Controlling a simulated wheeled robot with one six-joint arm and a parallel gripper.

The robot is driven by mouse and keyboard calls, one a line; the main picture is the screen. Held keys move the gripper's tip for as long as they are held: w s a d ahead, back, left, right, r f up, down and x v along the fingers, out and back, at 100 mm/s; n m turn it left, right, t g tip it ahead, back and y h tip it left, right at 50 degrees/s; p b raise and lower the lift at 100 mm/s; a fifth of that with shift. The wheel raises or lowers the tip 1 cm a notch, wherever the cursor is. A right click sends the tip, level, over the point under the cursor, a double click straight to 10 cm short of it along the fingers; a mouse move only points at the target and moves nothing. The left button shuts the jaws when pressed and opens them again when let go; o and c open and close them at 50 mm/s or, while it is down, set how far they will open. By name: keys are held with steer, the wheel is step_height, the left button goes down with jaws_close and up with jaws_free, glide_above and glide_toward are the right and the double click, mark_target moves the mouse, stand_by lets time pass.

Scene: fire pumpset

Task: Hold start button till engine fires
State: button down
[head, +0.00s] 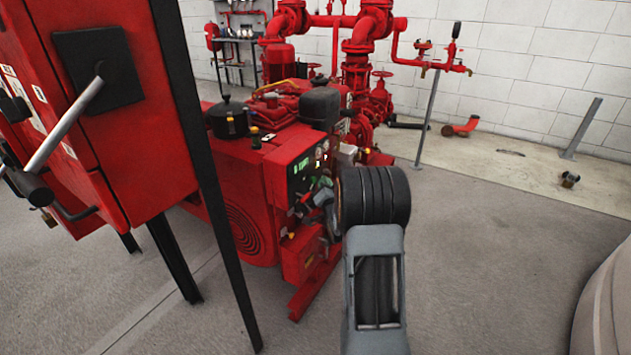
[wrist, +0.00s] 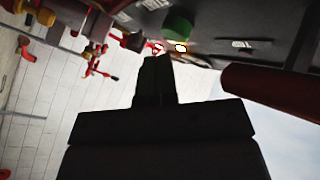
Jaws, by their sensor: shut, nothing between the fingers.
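The dark control panel (head: 303,168) with small gauges is on the front of the red diesel engine unit in the head view. My gripper (head: 318,197) is at the lower part of this panel, partly hidden by my own wrist. In the wrist view my gripper (wrist: 157,60) is shut and empty, its fingertips pointing at the panel face (wrist: 235,22). A green round button (wrist: 177,28) stands out from the panel just beyond and right of the fingertips. I cannot tell whether they touch it. No label is readable.
A tall red cabinet (head: 120,120) with a lever handle (head: 65,125) stands close on the left. Red pipes and valves (head: 365,50) are behind the engine. Open concrete floor (head: 480,260) lies to the right.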

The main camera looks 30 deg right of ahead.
steer(key=shift+w+a+b, duration=0.55)
steer(key=shift+b, duration=0.05)
stand_by(1.6)
steer(key=shift+w+a+f, duration=0.15)
steer(key=shift+f, duration=0.15)
stand_by(3.0)
steer(key=shift+f+b, duration=0.15)
steer(key=shift+b, duration=0.15)
steer(key=shift+s+d+f+b, duration=0.15)
steer(key=shift+s+b, duration=0.1)
steer(key=shift+s, duration=0.15)
steer(key=shift+s+d+f+b, duration=0.1)
steer(key=shift+s+f+b, duration=0.1)
steer(key=shift+s, duration=0.15)
steer(key=s+d, duration=0.2)
steer(key=s, duration=0.2)
steer(key=shift+s+d+r, duration=0.15)
steer(key=shift+d+r, duration=0.2)
steer(key=shift+d, duration=0.05)
